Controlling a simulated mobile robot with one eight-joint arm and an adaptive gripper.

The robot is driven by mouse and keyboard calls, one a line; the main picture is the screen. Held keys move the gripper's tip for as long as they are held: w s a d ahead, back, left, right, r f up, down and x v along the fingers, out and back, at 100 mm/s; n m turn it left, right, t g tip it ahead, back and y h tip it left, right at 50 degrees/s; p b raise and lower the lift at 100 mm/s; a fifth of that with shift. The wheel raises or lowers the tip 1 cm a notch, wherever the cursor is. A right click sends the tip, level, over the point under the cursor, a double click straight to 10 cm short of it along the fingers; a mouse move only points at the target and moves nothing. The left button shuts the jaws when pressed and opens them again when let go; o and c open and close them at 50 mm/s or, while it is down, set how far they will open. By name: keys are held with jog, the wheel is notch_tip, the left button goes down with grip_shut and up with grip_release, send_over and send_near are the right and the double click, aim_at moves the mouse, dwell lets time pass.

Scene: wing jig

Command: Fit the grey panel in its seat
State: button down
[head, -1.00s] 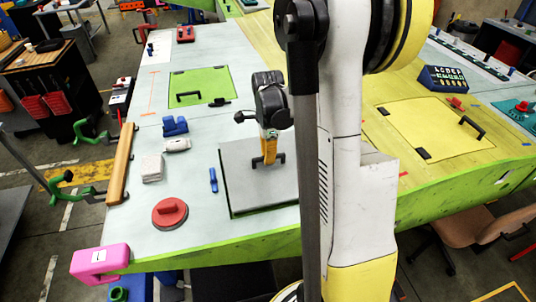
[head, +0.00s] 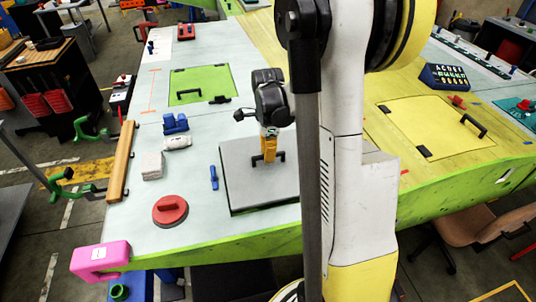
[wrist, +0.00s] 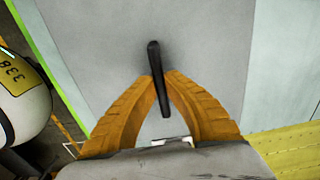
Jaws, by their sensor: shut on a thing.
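The grey panel (head: 243,188) lies nearly flat at the front middle of the pale wing surface, with a dark edge line along its left and front sides. Its black bar handle (wrist: 154,58) stands up from the middle. My gripper (head: 269,158) is above the panel with its yellow fingers shut on the handle; the wrist view shows the fingers on both sides of it. The panel (wrist: 105,45) fills most of the wrist view, with a green strip along its left. The seat is hidden under the panel, and I cannot tell whether the panel is flush.
A blue marker-like piece (head: 214,177) and a red round suction cup (head: 170,210) lie left of the panel. A green hatch (head: 200,83) is behind, a yellow hatch (head: 430,125) right. A pink clamp (head: 100,262) grips the front-left corner. My arm hides the panel's right side.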

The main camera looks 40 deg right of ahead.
jog(key=shift+f+b, duration=1.6)
jog(key=shift+b, duration=0.05)
dwell(0.4)
jog(key=c, duration=1.5)
grip_release()
jog(key=shift+r, duration=0.1)
notch_tip(320, 180, up, 12)
jog(key=shift+f, duration=0.1)
